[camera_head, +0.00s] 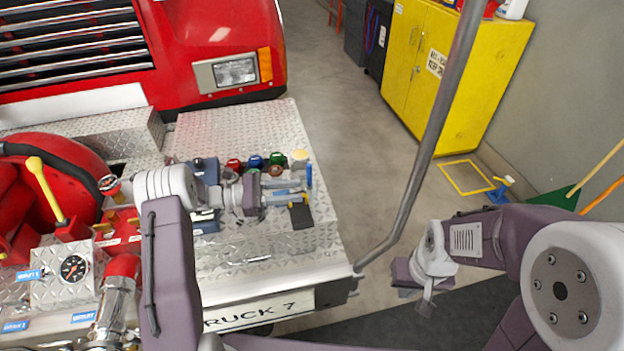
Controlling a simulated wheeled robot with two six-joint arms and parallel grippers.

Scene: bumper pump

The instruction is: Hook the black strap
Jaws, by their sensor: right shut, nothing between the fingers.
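A small flat black piece (301,217), which looks like the black strap, lies on or just above the diamond-plate bumper near its right edge. My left gripper (302,193) reaches in from the left over the bumper. Its fingertips are right beside the upper end of the black piece. I cannot tell whether they touch or hold it. My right gripper (426,304) is shut and empty, off the bumper's front right corner, well away from the strap. Any hook for the strap is not clear from this view.
Red, blue and green caps (255,162) stand in a row behind my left gripper. A grey pole (428,150) rises from the bumper's right corner, between my two grippers. A gauge (73,268) and red pump parts are at left. A yellow cabinet (455,75) stands behind; floor between is clear.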

